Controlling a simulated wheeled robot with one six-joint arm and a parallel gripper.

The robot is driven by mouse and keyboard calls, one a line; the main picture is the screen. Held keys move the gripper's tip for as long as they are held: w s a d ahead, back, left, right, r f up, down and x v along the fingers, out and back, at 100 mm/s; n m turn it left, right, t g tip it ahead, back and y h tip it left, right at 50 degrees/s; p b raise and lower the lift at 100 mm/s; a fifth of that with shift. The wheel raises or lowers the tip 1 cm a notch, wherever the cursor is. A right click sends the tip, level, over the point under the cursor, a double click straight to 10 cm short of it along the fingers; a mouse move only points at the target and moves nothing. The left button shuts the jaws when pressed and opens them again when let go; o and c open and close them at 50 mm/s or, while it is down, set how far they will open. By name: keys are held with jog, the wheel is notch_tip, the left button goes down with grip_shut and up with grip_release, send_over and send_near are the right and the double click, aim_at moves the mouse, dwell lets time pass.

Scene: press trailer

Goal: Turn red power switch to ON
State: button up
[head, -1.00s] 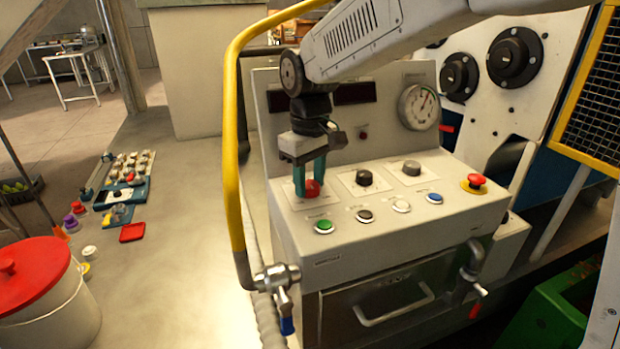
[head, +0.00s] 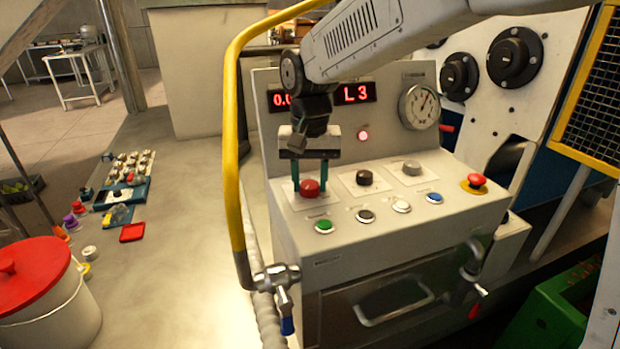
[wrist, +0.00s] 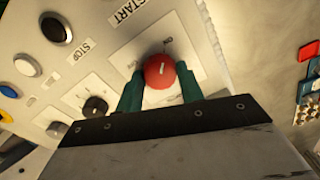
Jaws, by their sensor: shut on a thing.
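The red power switch (head: 310,188) is a round red knob at the left of the sloped control panel (head: 440,208). My gripper (head: 310,182) points down at it with its two green fingers on either side of the knob, shut on it. The wrist view shows the red knob (wrist: 160,71) between the fingers, with a pale pointer line on its face. The display (head: 357,93) above the panel is lit with red characters, including "L 3". A small indicator lamp (head: 363,135) below it glows red.
A black knob (head: 364,178) and a grey knob (head: 411,168) stand right of the switch. A green button (head: 324,227) and other buttons line the front. A red emergency stop (head: 476,181) is at the right. A yellow rail (head: 231,150) rises close on the left.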

aim_at(309, 184)
jog(key=shift+r+m, duration=0.1)
jog(key=shift+m, duration=0.2)
dwell(0.4)
jog(key=o, duration=1)
notch_tip(309, 184, up, 8)
jog(key=shift+f, duration=0.15)
